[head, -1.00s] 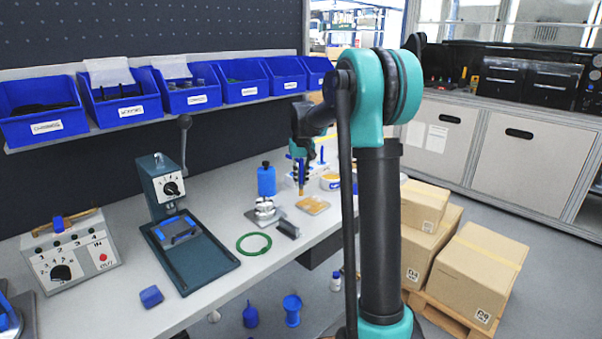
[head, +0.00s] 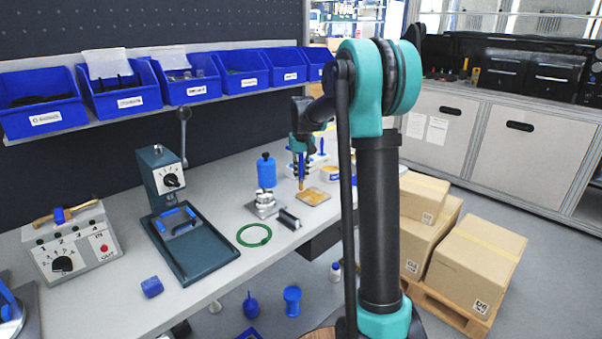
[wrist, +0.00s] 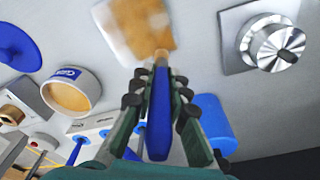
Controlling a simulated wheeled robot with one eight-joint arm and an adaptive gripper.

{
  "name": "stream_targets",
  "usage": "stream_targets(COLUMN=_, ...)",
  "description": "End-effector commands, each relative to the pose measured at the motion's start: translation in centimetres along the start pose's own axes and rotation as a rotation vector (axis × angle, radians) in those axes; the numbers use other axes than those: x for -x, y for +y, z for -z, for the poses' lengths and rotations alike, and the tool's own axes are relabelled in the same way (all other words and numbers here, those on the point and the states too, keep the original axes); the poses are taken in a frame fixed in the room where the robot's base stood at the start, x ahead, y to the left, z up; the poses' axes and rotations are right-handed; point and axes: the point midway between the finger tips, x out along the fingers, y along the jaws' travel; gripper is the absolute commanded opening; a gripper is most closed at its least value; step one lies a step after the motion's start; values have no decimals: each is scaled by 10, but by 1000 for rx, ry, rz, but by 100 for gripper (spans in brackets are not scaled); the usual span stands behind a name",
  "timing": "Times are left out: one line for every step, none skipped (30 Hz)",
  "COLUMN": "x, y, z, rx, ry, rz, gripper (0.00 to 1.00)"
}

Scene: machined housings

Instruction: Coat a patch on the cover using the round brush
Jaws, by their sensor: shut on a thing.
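My gripper (wrist: 160,88) is shut on the round brush (wrist: 160,105), which has a blue handle and a tan tip. In the head view the brush (head: 301,183) points down at the near-left part of the cover. The cover is a flat plate (wrist: 140,27) with a blotchy amber coating over much of its face; it lies on the bench, also in the head view (head: 313,196). The brush tip overlaps the cover's edge in the wrist view; I cannot tell whether it touches. An open tub (wrist: 70,92) of amber material stands left of the gripper.
A metal part on a grey plate (wrist: 273,44) and a blue bottle (head: 266,171) stand close beside the cover. A holder (wrist: 97,128) with blue-handled items is near the tub. A green ring (head: 254,235) and a press (head: 180,240) lie farther left.

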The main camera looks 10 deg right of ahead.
Motion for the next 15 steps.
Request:
stream_targets(x=-1, y=0, z=0, rx=0, ry=0, rz=0, gripper=0)
stream_targets(x=-2, y=0, z=0, rx=0, ry=0, rz=0, gripper=0)
stream_targets(x=-2, y=0, z=0, rx=0, ry=0, rz=0, gripper=0)
stream_targets(x=-3, y=0, z=0, rx=0, ry=0, rz=0, gripper=0)
stream_targets(x=-4, y=0, z=0, rx=0, ry=0, rz=0, gripper=0)
stream_targets(x=-4, y=0, z=0, rx=0, ry=0, rz=0, gripper=0)
stream_targets(x=-5, y=0, z=0, rx=0, ry=0, rz=0, gripper=0)
stream_targets(x=-5, y=0, z=-1, rx=0, ry=0, rz=0, gripper=0)
stream_targets(x=-6, y=0, z=-1, rx=0, ry=0, rz=0, gripper=0)
stream_targets(x=-7, y=0, z=-1, rx=0, ry=0, rz=0, gripper=0)
stream_targets(x=-7, y=0, z=-1, rx=0, ry=0, rz=0, gripper=0)
stream_targets(x=-8, y=0, z=-1, rx=0, ry=0, rz=0, gripper=0)
stream_targets(x=-8, y=0, z=-1, rx=0, ry=0, rz=0, gripper=0)
stream_targets(x=-9, y=0, z=-1, rx=0, ry=0, rz=0, gripper=0)
stream_targets(x=-10, y=0, z=-1, rx=0, ry=0, rz=0, gripper=0)
